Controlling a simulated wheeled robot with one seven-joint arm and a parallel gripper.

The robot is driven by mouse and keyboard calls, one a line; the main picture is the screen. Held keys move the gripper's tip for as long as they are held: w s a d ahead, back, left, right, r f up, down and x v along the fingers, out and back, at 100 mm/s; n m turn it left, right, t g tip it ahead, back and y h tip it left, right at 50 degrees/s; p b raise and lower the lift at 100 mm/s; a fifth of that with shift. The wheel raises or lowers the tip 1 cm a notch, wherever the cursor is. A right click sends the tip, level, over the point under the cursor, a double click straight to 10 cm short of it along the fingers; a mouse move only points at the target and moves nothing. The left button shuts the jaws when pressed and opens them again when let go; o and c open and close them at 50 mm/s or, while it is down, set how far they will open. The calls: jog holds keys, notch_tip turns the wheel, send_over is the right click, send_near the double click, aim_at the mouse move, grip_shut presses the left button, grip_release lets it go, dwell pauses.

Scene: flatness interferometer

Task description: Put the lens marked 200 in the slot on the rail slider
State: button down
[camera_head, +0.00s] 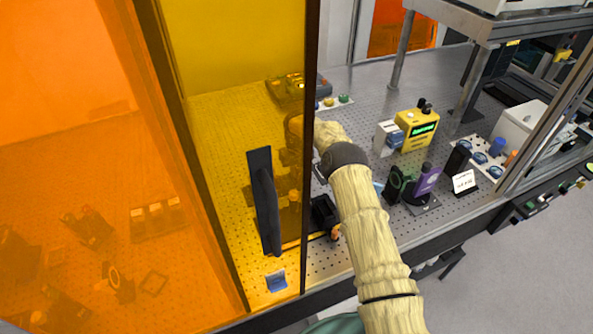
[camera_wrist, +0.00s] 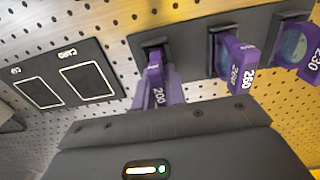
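In the wrist view, the purple lens holder marked 200 (camera_wrist: 155,70) stands upright, seen edge-on, in the left slot of a dark rack (camera_wrist: 190,62). My gripper (camera_wrist: 158,96) is right at it, with greyish-violet shapes close on both sides of the holder. I cannot tell whether the fingers grip it or only flank it. Lens holders marked 260 (camera_wrist: 235,65) and 230 (camera_wrist: 300,48) stand to its right. In the head view, my arm reaches toward the amber panel, and my gripper is not clearly seen. I cannot make out the rail slider or its slot.
In the wrist view, a black mat (camera_wrist: 67,76) with two outlined areas, one marked CARD, lies left of the rack on a perforated table. In the head view, a yellow box with a green display (camera_head: 418,128) stands right of my arm. Amber panels (camera_head: 240,60) stand at left.

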jog(key=shift+r, duration=0.15)
jog(key=shift+r+p, duration=0.85)
jog(key=shift+r, duration=2.1)
